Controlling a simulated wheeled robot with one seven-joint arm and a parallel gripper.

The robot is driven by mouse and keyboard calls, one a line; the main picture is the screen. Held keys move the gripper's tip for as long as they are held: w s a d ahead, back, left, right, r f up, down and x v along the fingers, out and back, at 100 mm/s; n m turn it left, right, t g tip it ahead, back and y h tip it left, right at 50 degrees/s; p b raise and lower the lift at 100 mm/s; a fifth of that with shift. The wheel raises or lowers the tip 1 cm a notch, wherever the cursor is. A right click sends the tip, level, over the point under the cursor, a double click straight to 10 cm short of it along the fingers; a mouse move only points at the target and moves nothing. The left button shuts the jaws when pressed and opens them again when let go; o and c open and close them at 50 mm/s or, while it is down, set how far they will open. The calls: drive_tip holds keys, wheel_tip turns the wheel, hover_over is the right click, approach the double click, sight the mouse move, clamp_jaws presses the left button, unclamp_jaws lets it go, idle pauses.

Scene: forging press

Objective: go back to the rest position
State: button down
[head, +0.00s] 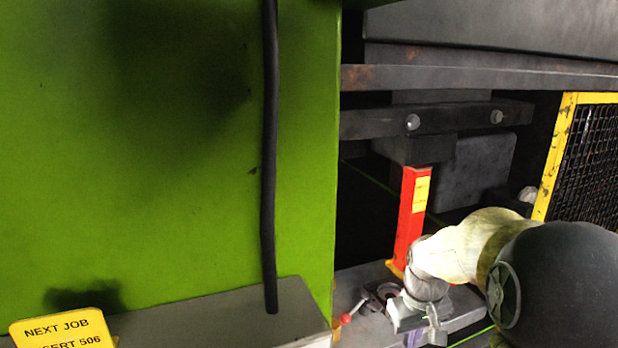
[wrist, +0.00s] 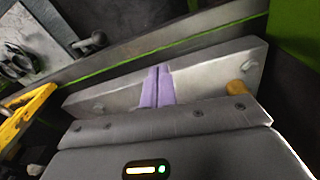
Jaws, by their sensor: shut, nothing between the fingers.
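My gripper (head: 434,328) is at the end of my arm, low at the right of the head view, over the grey press bed and in front of a red post. In the wrist view its two pale purple fingers (wrist: 156,86) are together, with nothing between them. The fingertips are small and partly cut off from clear sight in the head view.
The red post (head: 411,215) with a yellow label stands upright below the dark press head (head: 425,150), close behind my wrist. A red-knobbed lever (head: 346,318) is left of my gripper. A green press wall (head: 180,180) fills the left; a yellow-framed mesh guard (head: 590,150) stands right.

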drive_tip(key=s+a+f+m, duration=0.1)
drive_tip(key=s+a+f, duration=0.1)
drive_tip(key=s, duration=0.3)
drive_tip(key=s+a+f+m+t+b, duration=0.1)
drive_tip(key=s+a+f, duration=0.2)
drive_tip(key=s+f, duration=0.2)
drive_tip(key=shift+s+a+f, duration=0.2)
drive_tip(key=shift+s+a, duration=0.1)
drive_tip(key=shift+s, duration=0.25)
drive_tip(key=shift+w+r, duration=0.1)
idle(0.8)
